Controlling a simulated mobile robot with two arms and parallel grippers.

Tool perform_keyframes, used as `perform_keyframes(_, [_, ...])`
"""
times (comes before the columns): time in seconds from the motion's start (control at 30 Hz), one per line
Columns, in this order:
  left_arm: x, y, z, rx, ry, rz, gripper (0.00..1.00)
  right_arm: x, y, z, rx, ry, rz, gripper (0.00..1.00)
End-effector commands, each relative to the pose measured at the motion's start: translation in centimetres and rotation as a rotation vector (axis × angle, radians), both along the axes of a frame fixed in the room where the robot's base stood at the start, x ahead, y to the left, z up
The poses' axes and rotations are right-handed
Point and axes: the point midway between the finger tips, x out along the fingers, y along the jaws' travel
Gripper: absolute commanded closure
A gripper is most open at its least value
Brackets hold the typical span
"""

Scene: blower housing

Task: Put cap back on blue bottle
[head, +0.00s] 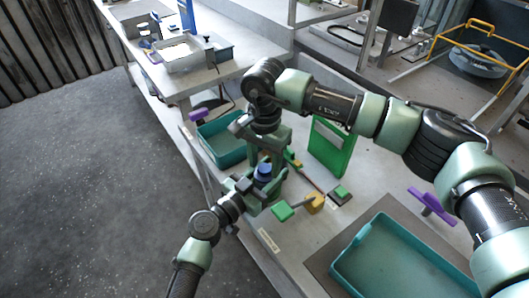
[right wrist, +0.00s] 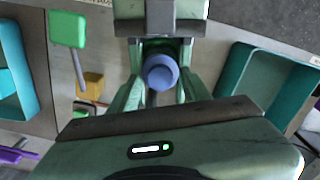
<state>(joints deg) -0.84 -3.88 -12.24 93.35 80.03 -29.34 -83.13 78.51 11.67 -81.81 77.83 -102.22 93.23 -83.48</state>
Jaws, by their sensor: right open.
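The blue bottle (head: 264,171) shows in the head view between my two grippers, with only its blue upper part visible. In the right wrist view its round blue top (right wrist: 161,72) is seen from above; I cannot tell the cap apart from it. My left gripper (head: 254,190) comes in from the lower left and is around the bottle; its body also shows at the top of the right wrist view (right wrist: 160,20). My right gripper (head: 265,158) points down over the bottle. Its open fingers (right wrist: 160,85) stand on either side of the blue top.
A green mallet-like tool (head: 283,210), a yellow piece (head: 314,203) and a green block (head: 341,192) lie right of the bottle. A green panel (head: 331,148) stands behind. Teal trays lie at the back left (head: 222,157) and front right (head: 345,269). A purple-handled tool (head: 432,204) is at the right.

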Motion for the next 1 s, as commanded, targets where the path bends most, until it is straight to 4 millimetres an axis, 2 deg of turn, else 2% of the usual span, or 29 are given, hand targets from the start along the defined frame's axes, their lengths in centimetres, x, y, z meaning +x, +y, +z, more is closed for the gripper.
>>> perform_keyframes(0.33, [0.0,0.0,0.0,0.0,0.0,0.0,1.0,0.0,0.01,-0.41,-0.001,-0.001,0.0,0.52])
perform_keyframes(0.37, [0.0,0.0,0.0,0.0,0.0,0.0,1.0,0.0,0.01,-0.4,-0.001,-0.001,0.0,0.58])
perform_keyframes(0.5, [0.0,0.0,-0.01,0.0,0.0,0.0,1.0,-0.01,0.02,-0.39,-0.001,-0.001,0.0,0.97])
perform_keyframes(0.53, [0.0,0.0,-0.01,0.0,0.0,0.0,1.0,-0.02,0.01,-0.38,-0.001,-0.001,0.0,1.0])
perform_keyframes(0.67, [0.01,0.01,-0.01,0.0,0.0,0.0,1.0,-0.02,0.01,-0.38,0.0,0.0,-0.006,1.0])
perform_keyframes(0.77, [0.01,0.02,-0.01,0.0,0.0,0.001,1.0,-0.02,0.0,-0.38,-0.001,0.001,-0.076,1.0])
perform_keyframes(0.87, [0.02,0.02,-0.01,0.0,0.0,0.001,1.0,-0.04,0.0,-0.4,-0.001,0.001,-0.245,1.0])
perform_keyframes(1.0, [0.02,0.04,-0.01,0.0,0.0,0.001,1.0,-0.05,0.0,-0.43,-0.002,0.001,-0.561,1.0])
